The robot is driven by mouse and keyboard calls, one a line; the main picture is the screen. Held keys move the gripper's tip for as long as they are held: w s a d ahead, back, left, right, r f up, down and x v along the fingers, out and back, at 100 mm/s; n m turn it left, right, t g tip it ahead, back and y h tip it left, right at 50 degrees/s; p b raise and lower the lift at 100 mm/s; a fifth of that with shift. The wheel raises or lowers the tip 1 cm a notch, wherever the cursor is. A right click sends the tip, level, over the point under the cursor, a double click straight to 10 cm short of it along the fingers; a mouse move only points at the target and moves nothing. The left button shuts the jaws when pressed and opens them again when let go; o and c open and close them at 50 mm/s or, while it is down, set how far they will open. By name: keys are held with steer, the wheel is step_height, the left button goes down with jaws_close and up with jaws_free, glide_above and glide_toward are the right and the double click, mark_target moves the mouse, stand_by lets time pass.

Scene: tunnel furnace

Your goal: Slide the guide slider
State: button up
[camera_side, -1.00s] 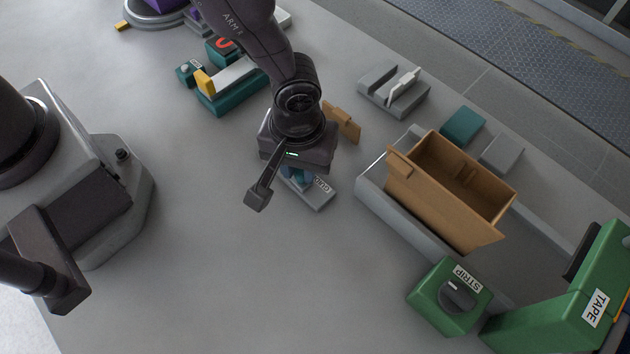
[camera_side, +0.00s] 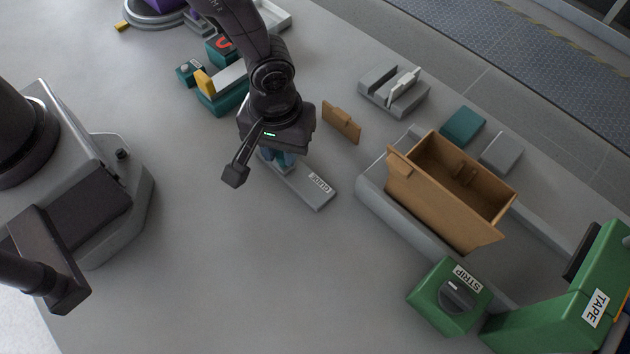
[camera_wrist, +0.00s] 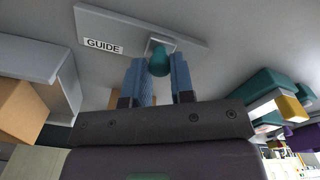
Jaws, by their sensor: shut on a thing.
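The guide slider's grey base plate (camera_side: 307,186) lies flat on the table, with its GUIDE label near the right end. In the wrist view the plate (camera_wrist: 125,30) shows with the teal slider knob (camera_wrist: 159,61) on it. My gripper (camera_wrist: 163,78) has its two blue fingers on either side of the knob, shut on it. In the side view my gripper (camera_side: 279,158) is low over the plate's upper left end, and its body hides the knob there.
An open cardboard box (camera_side: 440,205) stands in a grey tray to the right. A loose cardboard piece (camera_side: 341,122) lies just right of my gripper. A teal device (camera_side: 222,99) stands behind left. A green STRIP dial box (camera_side: 450,296) is at front right. The table left of the plate is clear.

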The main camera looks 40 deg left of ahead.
steer(key=shift+a, duration=1.5)
steer(key=o, duration=1.6)
steer(key=shift+o, duration=0.2)
step_height(320, 180, up, 7)
